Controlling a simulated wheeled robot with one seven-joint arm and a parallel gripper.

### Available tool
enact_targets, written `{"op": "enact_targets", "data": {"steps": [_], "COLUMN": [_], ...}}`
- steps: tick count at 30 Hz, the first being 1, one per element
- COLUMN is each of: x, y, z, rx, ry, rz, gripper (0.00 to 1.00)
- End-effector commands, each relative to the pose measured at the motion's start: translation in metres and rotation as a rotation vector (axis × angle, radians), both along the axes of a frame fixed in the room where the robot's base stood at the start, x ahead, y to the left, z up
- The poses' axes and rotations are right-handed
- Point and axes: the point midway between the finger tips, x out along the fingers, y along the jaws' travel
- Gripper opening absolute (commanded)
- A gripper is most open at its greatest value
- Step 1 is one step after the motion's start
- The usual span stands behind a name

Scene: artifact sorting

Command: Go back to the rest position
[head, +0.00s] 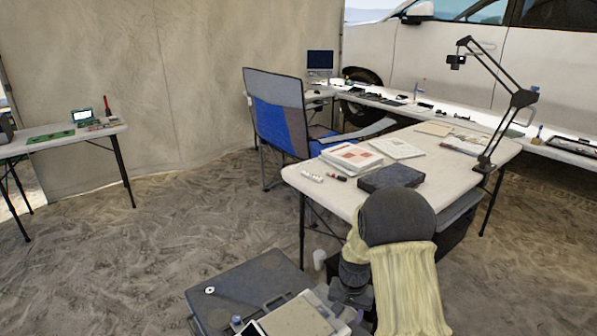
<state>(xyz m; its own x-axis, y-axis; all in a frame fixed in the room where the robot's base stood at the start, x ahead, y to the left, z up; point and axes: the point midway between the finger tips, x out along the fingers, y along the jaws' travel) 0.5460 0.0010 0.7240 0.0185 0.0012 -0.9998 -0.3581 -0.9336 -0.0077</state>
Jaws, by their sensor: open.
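My arm is folded at the lower centre right, with its dark rounded elbow uppermost and pale sleeves below it. My gripper (346,297) is a small dark shape at the lower end of the folded arm, low over the dark case and pale board in front of me. It is open, and I see nothing held in it. The arm partly hides it, and its fingertips are hard to make out.
A white table (465,160) stands just beyond my arm, bearing papers (352,157) and a dark box (391,177). A blue folding chair (277,118) is behind it. A side table (70,138) stands at left. Sandy floor (160,230) is open at left and centre.

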Motion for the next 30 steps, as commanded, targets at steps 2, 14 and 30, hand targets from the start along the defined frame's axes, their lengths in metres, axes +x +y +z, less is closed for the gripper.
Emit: {"op": "enact_targets", "data": {"steps": [2,14,30], "x": [-0.013,-0.111,-0.198], "y": [-0.001,0.000,-0.001], "z": [0.021,0.102,0.148], "rx": [0.002,-0.014,-0.047], "ry": [-0.022,-0.132,-0.210], "rz": [0.027,0.215,0.367], "gripper": [0.43,0.43,0.43]}}
